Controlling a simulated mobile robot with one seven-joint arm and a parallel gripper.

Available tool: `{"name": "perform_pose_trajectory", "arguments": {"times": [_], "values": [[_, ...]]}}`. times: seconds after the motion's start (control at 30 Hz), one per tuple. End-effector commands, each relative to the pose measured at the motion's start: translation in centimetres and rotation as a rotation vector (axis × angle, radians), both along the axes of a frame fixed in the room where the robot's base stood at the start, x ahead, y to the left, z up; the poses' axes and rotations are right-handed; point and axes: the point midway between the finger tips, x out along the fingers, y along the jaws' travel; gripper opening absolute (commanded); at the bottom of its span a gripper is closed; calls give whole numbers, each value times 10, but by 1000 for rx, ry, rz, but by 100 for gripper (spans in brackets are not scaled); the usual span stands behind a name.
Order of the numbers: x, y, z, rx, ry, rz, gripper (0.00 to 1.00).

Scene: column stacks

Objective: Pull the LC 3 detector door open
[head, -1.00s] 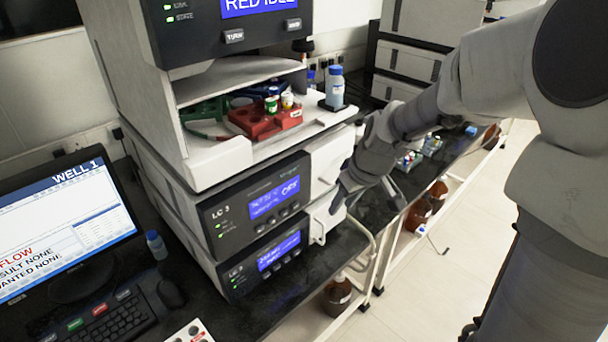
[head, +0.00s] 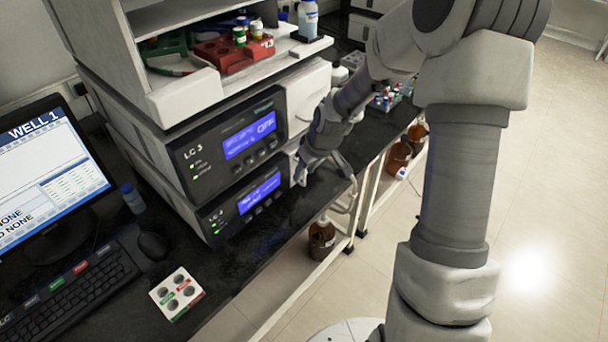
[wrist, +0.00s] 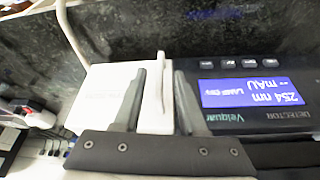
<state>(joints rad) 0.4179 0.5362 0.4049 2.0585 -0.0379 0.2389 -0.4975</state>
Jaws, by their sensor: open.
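The LC 3 detector (head: 222,218) is the lower dark-fronted module of the stack in the head view. Its blue screen shows upside down in the wrist view (wrist: 250,93), with "254 nm" and "LAMP OFF". The white detector door (wrist: 100,90) sits beside that dark panel and looks closed. Its upright white handle (wrist: 161,78) stands out from the door. My gripper (wrist: 160,74) is open, with one finger on each side of the handle. I cannot tell whether either finger touches it. In the head view my gripper (head: 301,178) hides most of the door.
The upper LC 3 module (head: 190,170) reads "OFF". A red vial rack (head: 230,52) and a bottle (head: 308,18) stand above it. A brown bottle (head: 322,238) stands below. The floor at right is clear.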

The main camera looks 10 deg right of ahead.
Motion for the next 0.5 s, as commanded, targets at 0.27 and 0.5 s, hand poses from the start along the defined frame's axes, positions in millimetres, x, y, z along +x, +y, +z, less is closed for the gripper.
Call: {"name": "perform_pose_trajectory", "arguments": {"times": [0.27,0.5], "values": [[6,2,-15,-1,0,0,41],[6,2,-15,-1,0,0,37]]}}
